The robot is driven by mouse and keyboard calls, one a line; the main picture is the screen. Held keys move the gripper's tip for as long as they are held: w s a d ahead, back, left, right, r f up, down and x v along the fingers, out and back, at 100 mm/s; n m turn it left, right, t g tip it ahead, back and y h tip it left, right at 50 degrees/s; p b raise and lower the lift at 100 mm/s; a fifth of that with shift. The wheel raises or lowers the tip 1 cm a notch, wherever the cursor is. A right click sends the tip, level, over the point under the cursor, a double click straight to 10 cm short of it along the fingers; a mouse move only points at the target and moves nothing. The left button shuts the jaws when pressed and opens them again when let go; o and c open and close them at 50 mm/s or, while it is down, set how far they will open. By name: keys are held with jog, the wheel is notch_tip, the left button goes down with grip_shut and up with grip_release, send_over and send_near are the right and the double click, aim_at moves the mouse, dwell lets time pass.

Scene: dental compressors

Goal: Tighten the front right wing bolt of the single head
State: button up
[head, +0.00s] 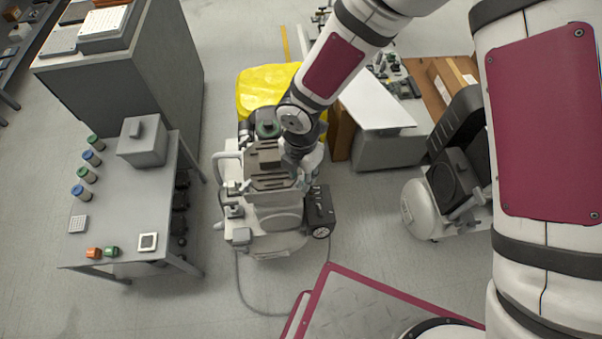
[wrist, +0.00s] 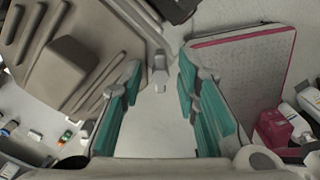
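The compressor head (head: 268,168) is a ribbed grey-beige block on top of the light compressor unit (head: 275,219). It fills the upper left of the wrist view (wrist: 88,50). A small grey wing bolt (wrist: 160,72) shows at the head's edge in the wrist view, seen between my fingertips. My gripper (wrist: 160,66) is open, with teal pads on both sides of the bolt and a visible gap to each. I cannot tell whether the fingertips reach its depth. In the head view my gripper (head: 306,178) is at the head's right side, and my arm hides part of it.
A grey table (head: 130,190) with coloured cans and a grey box (head: 143,142) stands left. A yellow cover (head: 265,88) lies behind the compressor. A black box with a gauge (head: 319,211) is at its right side. Another compressor (head: 430,205) stands farther right. Open floor lies between.

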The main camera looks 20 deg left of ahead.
grip_shut()
jog(key=shift+m, duration=0.3)
jog(key=m+b, duration=0.1)
jog(key=m, duration=0.2)
jog(key=m+b, duration=0.1)
jog(key=m, duration=0.2)
jog(key=shift+m, duration=0.4)
jog(key=m+b, duration=0.1)
jog(key=m, duration=0.4)
jog(key=shift+m+b, duration=0.35)
jog(key=shift+m, duration=2.45)
